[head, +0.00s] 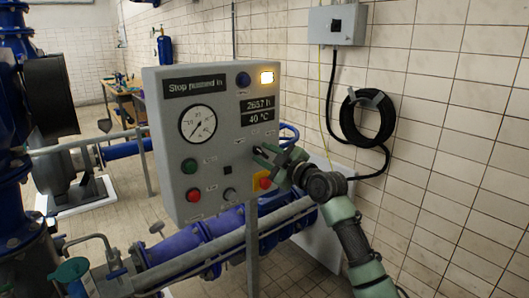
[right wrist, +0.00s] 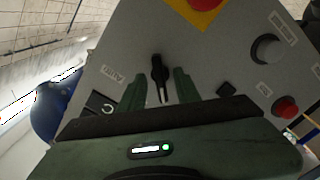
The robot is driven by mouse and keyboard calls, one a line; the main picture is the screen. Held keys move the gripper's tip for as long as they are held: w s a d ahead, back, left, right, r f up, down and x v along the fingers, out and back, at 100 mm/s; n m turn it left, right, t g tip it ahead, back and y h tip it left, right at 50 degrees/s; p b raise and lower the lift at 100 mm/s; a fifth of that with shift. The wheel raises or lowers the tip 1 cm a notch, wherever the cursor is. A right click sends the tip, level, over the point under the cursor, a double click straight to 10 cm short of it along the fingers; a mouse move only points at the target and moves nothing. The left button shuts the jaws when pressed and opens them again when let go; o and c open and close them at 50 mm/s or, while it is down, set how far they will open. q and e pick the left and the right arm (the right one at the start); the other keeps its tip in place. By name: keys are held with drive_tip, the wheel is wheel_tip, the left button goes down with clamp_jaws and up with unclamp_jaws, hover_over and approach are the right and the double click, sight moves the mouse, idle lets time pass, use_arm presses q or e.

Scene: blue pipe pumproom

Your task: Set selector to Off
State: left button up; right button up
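The selector (right wrist: 157,70) is a black knob on the grey control panel (head: 225,95), with its handle roughly upright in the right wrist view. An upside-down label reading Auto (right wrist: 112,75) is to its left there. My right gripper (head: 263,156) is at the right part of the panel face in the head view and hides most of the selector there. In the right wrist view the gripper's fingers (right wrist: 158,84) are apart, one on each side of the knob's lower part. A gap shows on both sides, so it is not clamped. My left gripper is not in view.
A red emergency stop on yellow (head: 263,181) is just below the right gripper. Blue pipes (head: 190,240) run below; a hose coil (head: 367,117) hangs on the wall.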

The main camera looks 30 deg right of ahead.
drive_tip(key=shift+c, duration=0.3)
clamp_jaws()
drive_tip(key=shift+m, duration=0.4)
drive_tip(key=m+p, duration=0.1)
drive_tip(key=m, duration=0.2)
drive_tip(key=shift+m, duration=0.3)
drive_tip(key=shift+m+p, duration=0.9)
drive_tip(key=shift+m, duration=1.3)
drive_tip(key=shift+o, duration=0.3)
unclamp_jaws()
